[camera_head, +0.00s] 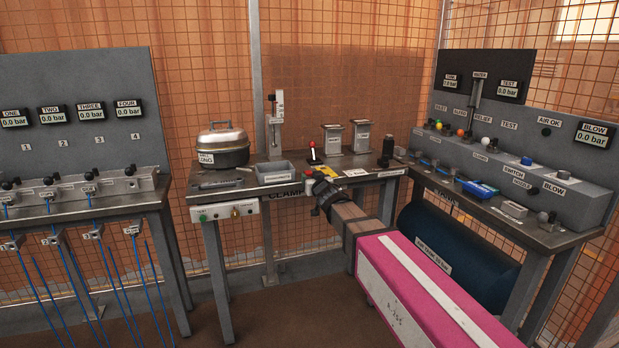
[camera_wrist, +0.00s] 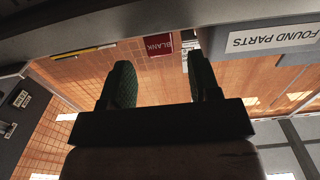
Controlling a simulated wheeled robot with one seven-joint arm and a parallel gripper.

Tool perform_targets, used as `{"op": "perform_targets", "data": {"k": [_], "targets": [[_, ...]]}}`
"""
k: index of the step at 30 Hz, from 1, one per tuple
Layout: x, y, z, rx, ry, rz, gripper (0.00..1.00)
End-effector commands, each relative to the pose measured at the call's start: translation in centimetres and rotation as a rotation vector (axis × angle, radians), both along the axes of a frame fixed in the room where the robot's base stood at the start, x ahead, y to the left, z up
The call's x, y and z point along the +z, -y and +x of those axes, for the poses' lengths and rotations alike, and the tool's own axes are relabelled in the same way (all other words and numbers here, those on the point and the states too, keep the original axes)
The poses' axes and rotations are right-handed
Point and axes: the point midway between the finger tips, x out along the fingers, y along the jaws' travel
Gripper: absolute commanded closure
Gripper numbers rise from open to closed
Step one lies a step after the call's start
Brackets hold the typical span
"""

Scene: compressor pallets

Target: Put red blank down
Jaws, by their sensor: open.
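The red blank (camera_wrist: 159,46), a red piece with white lettering that reads BLANK, shows upside down in the wrist view. In the head view my gripper (camera_head: 317,184) is at the front edge of the middle bench (camera_head: 230,188). A small red patch shows beside it there, but the wrist hides most of it. I cannot tell exactly what the blank rests on.
A grey tray (camera_head: 272,172) with a label stands left of my gripper. A lidded pot (camera_head: 222,146), a red-knobbed lever (camera_head: 312,153) and two grey stands (camera_head: 361,137) are on the bench. A control panel bench (camera_head: 515,215) stands right, a gauge bench (camera_head: 80,213) left.

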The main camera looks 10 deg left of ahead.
Motion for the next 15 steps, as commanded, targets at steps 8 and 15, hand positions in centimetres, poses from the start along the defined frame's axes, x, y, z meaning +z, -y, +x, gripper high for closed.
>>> {"op": "perform_targets", "data": {"k": [8,15], "targets": [[0.1,3.1,-5.0,0.001,0.002,0.001,0.44],[0.2,4.2,-6.9,0.001,0.003,0.002,0.44]]}}
